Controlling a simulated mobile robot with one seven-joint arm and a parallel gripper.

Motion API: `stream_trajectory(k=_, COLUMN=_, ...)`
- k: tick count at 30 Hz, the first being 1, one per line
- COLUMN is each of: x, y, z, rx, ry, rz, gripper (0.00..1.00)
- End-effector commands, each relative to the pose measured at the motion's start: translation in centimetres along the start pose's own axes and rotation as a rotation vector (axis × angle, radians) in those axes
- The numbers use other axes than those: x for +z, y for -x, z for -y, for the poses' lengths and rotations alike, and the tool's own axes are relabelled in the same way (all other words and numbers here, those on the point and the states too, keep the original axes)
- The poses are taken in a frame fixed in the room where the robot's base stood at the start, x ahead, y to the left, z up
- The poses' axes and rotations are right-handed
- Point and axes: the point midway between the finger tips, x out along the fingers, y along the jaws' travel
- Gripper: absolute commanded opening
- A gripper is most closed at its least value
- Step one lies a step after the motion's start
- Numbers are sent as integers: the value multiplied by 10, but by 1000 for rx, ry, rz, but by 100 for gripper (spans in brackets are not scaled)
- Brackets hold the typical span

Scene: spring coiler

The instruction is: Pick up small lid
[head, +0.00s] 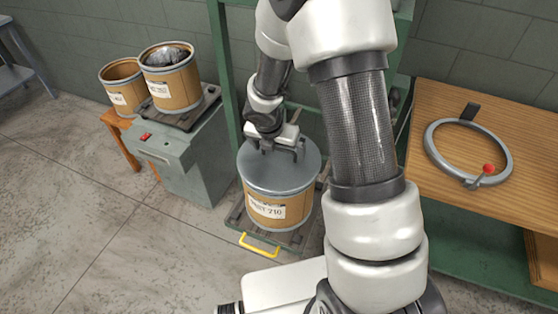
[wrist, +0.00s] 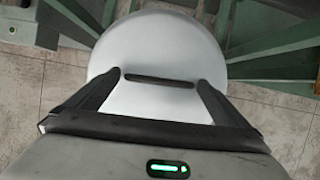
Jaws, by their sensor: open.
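The grey round lid (head: 262,174) sits on top of a brown drum (head: 277,210) with a white label. In the wrist view the lid (wrist: 158,45) is a pale disc with a dark, narrow bar (wrist: 160,78) across its middle, probably its handle. My gripper (head: 284,148) is over the rear part of the lid, pointing down. Its two fingers (wrist: 160,82) are spread, one near each end of the dark bar, with nothing held. Whether the fingertips touch the lid cannot be told.
The drum stands on a low platform with a yellow handle (head: 260,246), beside green frame posts (head: 222,75). Two open drums (head: 170,82) are at the left, one on a grey scale cabinet (head: 183,160). A wooden bench (head: 510,220) at the right bears a clamp ring (head: 430,143).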

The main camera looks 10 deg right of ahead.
Motion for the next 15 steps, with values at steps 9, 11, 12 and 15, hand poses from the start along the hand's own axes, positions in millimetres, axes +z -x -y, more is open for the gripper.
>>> stream_trajectory(k=9, x=0, y=1, z=0, rx=0, ry=0, rz=0, gripper=65)
stream_trajectory(k=11, x=0, y=1, z=0, rx=0, ry=0, rz=0, gripper=54)
stream_trajectory(k=12, x=0, y=1, z=0, rx=0, ry=0, rz=0, gripper=48)
stream_trajectory(k=15, x=1, y=2, z=0, rx=0, ry=0, rz=1, gripper=39)
